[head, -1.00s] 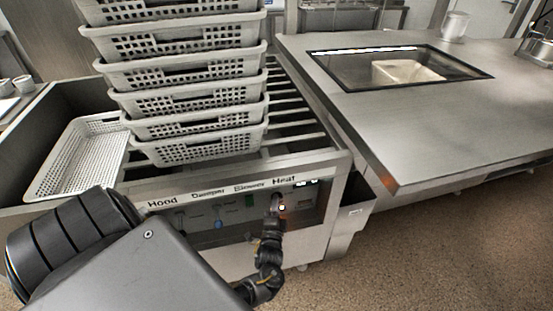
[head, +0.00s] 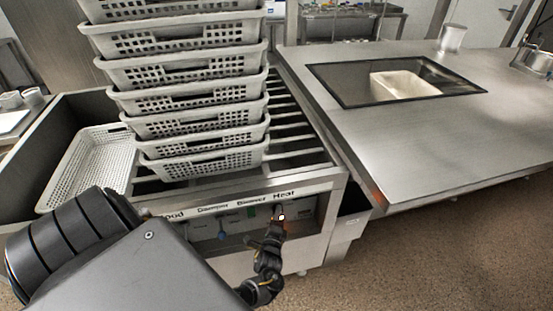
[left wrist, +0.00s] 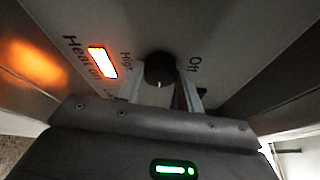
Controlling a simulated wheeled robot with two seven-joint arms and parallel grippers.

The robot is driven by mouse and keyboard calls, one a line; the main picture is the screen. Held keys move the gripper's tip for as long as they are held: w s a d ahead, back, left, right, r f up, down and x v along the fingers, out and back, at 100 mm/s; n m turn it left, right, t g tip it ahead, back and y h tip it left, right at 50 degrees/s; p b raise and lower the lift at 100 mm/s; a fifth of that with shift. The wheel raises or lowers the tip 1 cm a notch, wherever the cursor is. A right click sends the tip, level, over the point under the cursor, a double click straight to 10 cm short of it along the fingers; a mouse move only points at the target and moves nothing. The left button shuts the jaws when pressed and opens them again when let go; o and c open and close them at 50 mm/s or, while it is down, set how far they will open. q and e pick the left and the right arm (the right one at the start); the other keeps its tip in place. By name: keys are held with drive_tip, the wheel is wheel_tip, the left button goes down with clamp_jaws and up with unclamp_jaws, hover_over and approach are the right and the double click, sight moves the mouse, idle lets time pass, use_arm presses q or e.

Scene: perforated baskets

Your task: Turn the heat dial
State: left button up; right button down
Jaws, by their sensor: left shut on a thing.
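The heat dial (left wrist: 160,70) is a round black knob on the metal panel in the left wrist view, with "High", "Low" and "Off" marked around it. A lit orange-white lamp (left wrist: 102,62) glows next to the words "Heat on". My left gripper (left wrist: 165,88) is shut on the dial, with one finger on each side of it. In the head view my left gripper (head: 279,216) is at the panel under the "Heat" label, where it mostly hides the dial. My right gripper is not in view.
Perforated grey baskets (head: 190,100) stand stacked on the slatted rack above the panel. Another basket (head: 90,165) lies in the trough at left. Damper and blower controls sit left of the heat dial. A steel counter (head: 430,130) with a sunken basin stands at right.

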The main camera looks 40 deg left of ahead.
use_arm(q)
drive_tip(key=o, duration=1)
drive_tip(key=v, duration=1)
drive_tip(key=shift+s+d, duration=0.25)
drive_tip(key=shift+s, duration=0.05)
